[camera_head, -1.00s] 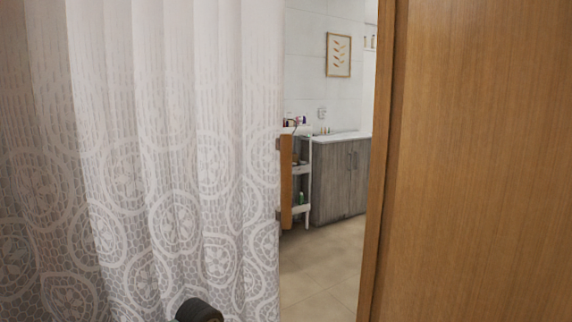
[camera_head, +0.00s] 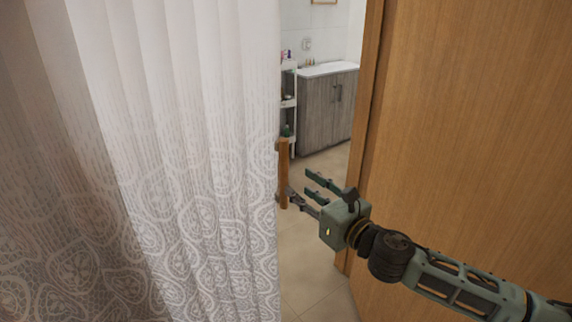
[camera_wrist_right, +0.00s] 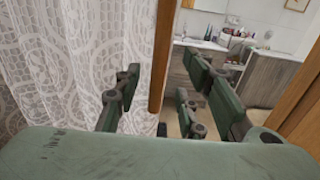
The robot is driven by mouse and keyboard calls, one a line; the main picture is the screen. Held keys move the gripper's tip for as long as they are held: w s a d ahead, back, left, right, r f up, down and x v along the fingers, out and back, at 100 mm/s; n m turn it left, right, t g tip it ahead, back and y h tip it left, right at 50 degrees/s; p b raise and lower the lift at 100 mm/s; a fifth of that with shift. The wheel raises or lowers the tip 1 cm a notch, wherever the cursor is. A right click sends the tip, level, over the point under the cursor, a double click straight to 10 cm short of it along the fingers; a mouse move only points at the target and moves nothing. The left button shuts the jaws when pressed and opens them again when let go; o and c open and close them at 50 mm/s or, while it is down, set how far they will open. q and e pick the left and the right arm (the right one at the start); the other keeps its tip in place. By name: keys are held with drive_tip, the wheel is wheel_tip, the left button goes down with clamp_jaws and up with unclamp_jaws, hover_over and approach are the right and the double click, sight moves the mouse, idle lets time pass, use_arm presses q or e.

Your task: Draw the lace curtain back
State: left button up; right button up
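The white lace curtain (camera_head: 190,160) hangs across the left half of the head view and also fills the left of the wrist view (camera_wrist_right: 60,60). A short upright wooden bar (camera_head: 283,172) shows at its right edge; whether it is fixed to the curtain I cannot tell. My right gripper (camera_head: 298,186) reaches in from the right, its spread fingers close to the bar. In the wrist view the bar (camera_wrist_right: 163,50) appears between the open fingers (camera_wrist_right: 165,92). Contact is not clear, and nothing is visibly gripped. My left gripper is not in view.
A wooden door or panel (camera_head: 470,130) stands on the right, close to my right arm. Through the gap are a tiled floor (camera_head: 310,255), a grey wooden cabinet (camera_head: 327,108) and a narrow white shelf cart (camera_head: 288,98) with small bottles.

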sight(287, 178)
drive_tip(key=p+x, duration=0.1)
drive_tip(key=x, duration=0.6)
drive_tip(key=shift+w+a+f, duration=0.1)
drive_tip(key=shift+w+a, duration=0.1)
drive_tip(key=shift+w, duration=0.15)
drive_tip(key=shift+c, duration=0.3)
clamp_jaws()
